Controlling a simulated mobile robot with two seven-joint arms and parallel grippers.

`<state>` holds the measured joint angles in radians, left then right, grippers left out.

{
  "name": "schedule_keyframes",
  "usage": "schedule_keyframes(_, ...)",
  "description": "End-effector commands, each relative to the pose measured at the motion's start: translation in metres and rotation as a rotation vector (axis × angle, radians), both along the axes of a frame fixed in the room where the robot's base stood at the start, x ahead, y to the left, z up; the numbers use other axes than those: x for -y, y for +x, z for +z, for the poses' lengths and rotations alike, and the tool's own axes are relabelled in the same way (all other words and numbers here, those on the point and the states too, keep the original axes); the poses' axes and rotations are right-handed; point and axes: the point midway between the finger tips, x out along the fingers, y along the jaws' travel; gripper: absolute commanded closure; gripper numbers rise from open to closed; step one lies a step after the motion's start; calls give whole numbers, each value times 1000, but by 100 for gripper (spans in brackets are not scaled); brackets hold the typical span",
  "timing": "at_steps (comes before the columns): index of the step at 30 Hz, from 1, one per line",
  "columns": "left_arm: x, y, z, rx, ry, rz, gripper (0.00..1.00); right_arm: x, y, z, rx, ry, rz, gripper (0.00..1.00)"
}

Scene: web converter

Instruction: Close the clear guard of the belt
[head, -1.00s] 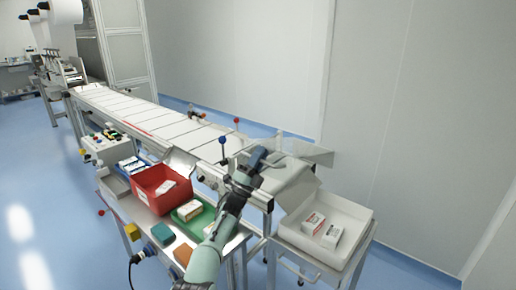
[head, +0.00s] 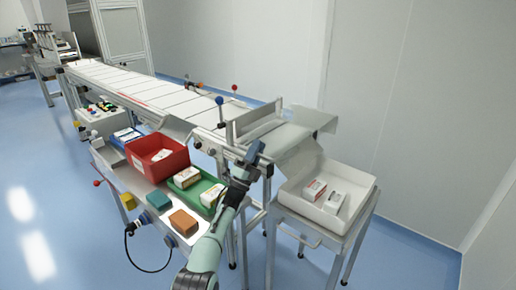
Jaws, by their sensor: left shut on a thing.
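The white belt (head: 160,97) runs from the back left toward the near end of the conveyor. A pale upright panel (head: 256,121) stands across its near end; I cannot tell if it is part of the clear guard, whose outline is hard to make out. My left gripper (head: 250,159) is at the front edge of the belt's near end, below this panel. It is shut on a small dark blue piece (head: 255,150); I cannot tell if this belongs to the guard. My right gripper is not in view.
A red bin (head: 157,158), a green tray (head: 209,191) with white boxes and coloured blocks sit on the bench left of my arm. A white bin (head: 352,207) with small boxes stands on a stand to the right. The floor is clear at left.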

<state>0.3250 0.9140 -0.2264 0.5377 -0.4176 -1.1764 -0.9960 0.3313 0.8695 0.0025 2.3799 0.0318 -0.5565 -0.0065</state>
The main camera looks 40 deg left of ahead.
Motion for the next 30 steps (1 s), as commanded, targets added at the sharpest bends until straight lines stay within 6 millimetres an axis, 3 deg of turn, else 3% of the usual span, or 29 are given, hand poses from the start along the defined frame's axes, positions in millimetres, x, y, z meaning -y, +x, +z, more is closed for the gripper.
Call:
schedule_keyframes(14,-3,-3,0,11,5,3,100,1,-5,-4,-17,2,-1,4)
schedule_keyframes(15,-3,-3,0,11,5,3,76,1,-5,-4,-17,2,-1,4)
schedule_keyframes(17,-2,-3,-1,11,5,2,62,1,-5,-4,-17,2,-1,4)
schedule_keyframes(30,-1,-2,-3,5,2,0,62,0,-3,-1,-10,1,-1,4)
